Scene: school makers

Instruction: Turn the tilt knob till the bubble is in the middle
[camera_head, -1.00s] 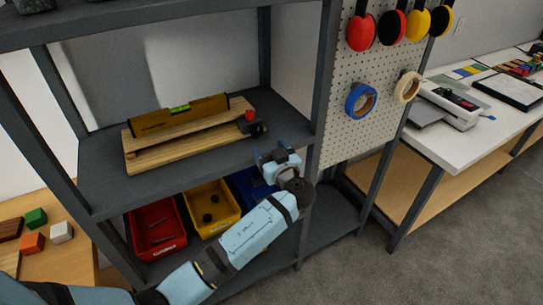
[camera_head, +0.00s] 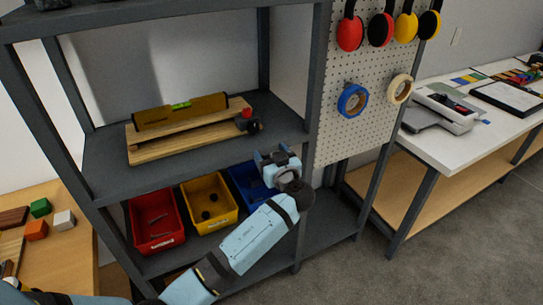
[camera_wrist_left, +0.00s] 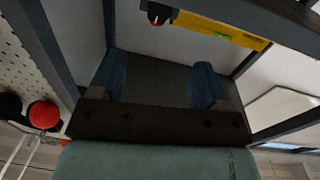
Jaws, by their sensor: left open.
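A yellow spirit level (camera_head: 180,112) with a green vial (camera_head: 181,105) lies on a wooden tilt board (camera_head: 170,150) on the middle shelf. The bubble is too small to place. The tilt knob (camera_head: 247,119), red and black, is at the board's right end. My left gripper (camera_head: 274,155) is open and empty, below and right of the knob at the shelf's front edge, apart from it. In the left wrist view, the knob (camera_wrist_left: 158,14) and level (camera_wrist_left: 215,27) show at the top, beyond the open blue fingers (camera_wrist_left: 160,80). My right gripper is out of view.
The dark shelf (camera_head: 100,170) has upright posts at its corners. Red (camera_head: 155,245), yellow (camera_head: 211,224) and blue (camera_head: 243,190) bins stand on the shelf below, near my left arm. A pegboard (camera_head: 345,135) with tape rolls is to the right.

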